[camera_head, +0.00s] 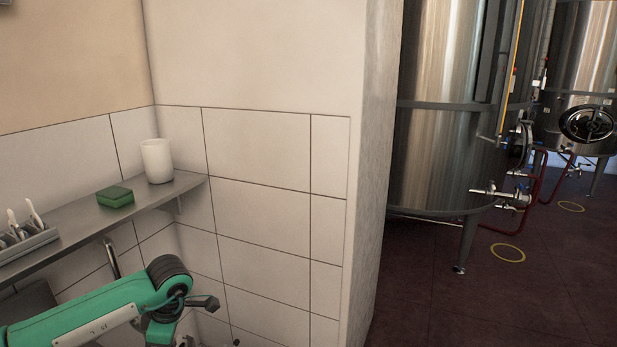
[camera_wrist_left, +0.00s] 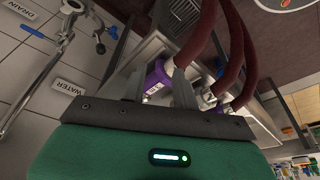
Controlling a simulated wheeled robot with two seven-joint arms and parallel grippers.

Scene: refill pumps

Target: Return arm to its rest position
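My left arm (camera_head: 110,308), green with a dark joint, comes in from the left in the head view, below the steel shelf. Its gripper cannot be made out in the head view. In the left wrist view my left gripper (camera_wrist_left: 158,84) has its two grey fingers apart. My right arm and gripper are not in view.
The steel shelf (camera_head: 78,232) holds a white cup (camera_head: 157,161), a green sponge (camera_head: 115,197) and a utensil tray (camera_head: 27,245). A tiled wall stands ahead; steel tanks (camera_head: 437,110) stand right. Dark red hoses (camera_wrist_left: 203,35) and a metal faucet (camera_wrist_left: 62,38) show in the wrist view.

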